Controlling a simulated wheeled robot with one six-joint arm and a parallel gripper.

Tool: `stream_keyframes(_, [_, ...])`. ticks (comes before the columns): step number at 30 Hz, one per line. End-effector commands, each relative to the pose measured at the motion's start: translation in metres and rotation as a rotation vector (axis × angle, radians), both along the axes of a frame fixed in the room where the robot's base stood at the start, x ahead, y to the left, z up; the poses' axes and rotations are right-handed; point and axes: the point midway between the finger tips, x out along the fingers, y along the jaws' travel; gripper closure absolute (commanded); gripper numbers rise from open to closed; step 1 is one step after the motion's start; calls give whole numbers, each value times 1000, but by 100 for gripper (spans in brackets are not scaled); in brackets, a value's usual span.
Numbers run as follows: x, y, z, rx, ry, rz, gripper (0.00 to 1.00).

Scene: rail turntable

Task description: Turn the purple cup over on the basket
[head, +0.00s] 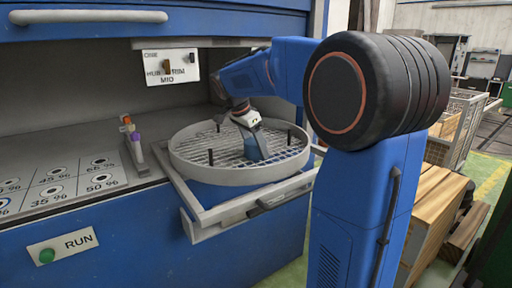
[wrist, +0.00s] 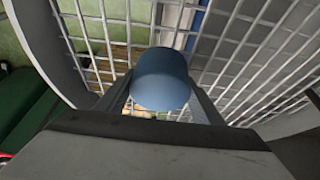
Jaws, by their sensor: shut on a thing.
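The basket (head: 185,160) is a round grey-rimmed tray with a wire-mesh floor, set in a pulled-out frame on the blue machine. My gripper (head: 256,146) reaches down into it from above. In the wrist view my gripper (wrist: 160,104) is shut on a blue cup (wrist: 162,78), held over the mesh (wrist: 110,35). The same blue cup (head: 251,149) shows low inside the basket in the head view; I cannot tell whether it touches the mesh. A small purple thing (head: 135,136), perhaps the purple cup, stands in a narrow rack left of the basket.
The narrow rack (head: 140,158) also holds an orange thing (head: 127,119). A counter panel with percentage-marked spots (head: 60,180) lies at left. A selector plate (head: 170,66) hangs behind the basket. A green RUN button (head: 47,255) is on the front. Upright pegs stand in the basket.

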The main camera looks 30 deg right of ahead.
Motion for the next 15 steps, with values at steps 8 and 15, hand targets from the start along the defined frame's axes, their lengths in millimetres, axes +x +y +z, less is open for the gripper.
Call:
stream_keyframes(8, [-1, 1, -12, 6, 14, -3, 68])
stream_keyframes(15, [-1, 2, -16, 9, 15, -4, 68])
